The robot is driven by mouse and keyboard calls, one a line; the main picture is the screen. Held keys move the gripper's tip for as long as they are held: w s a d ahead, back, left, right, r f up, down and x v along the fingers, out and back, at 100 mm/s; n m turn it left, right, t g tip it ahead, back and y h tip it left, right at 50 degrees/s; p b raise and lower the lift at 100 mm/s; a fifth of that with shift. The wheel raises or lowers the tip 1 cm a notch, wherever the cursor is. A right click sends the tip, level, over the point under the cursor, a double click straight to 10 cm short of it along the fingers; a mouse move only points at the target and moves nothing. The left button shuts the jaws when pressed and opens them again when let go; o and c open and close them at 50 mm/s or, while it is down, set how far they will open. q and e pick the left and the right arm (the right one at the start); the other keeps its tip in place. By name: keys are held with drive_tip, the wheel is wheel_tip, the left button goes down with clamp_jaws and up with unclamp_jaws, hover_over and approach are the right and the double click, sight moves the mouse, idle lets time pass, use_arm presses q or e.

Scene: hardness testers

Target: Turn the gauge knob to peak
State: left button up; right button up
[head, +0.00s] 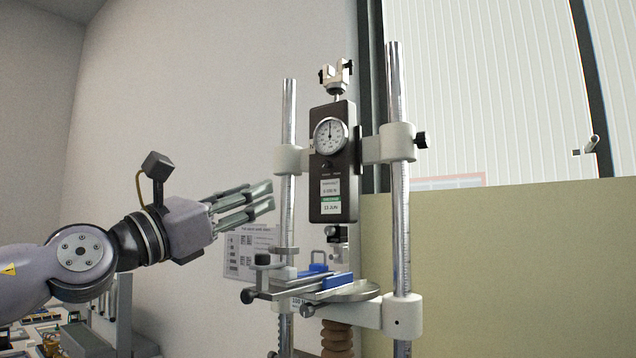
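A black force gauge (333,205) with a round white dial (330,135) is mounted upright between two chrome columns. A small dark knob (325,165) seems to sit on its face just below the dial. The knob is too small for me to tell its setting. My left gripper (271,196) is left of the gauge and a little lower than the knob, with its fingers pointing right. A gap shows between its fingers, and they hold nothing. It appears apart from the gauge and the left column. My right gripper is out of view.
The left column (289,110) and right column (397,230) flank the gauge. A printed sheet (240,265) is on the wall behind my gripper. A beige panel (520,270) stands at right.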

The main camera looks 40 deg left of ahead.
sight(324, 165)
use_arm(q)
drive_tip(key=p+x, duration=0.8)
drive_tip(key=x, duration=0.9)
drive_tip(key=shift+w+d+r, duration=0.1)
drive_tip(key=shift+d+r, duration=0.05)
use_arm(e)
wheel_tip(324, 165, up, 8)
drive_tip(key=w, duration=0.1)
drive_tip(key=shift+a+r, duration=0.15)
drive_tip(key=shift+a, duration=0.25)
use_arm(q)
clamp_jaws()
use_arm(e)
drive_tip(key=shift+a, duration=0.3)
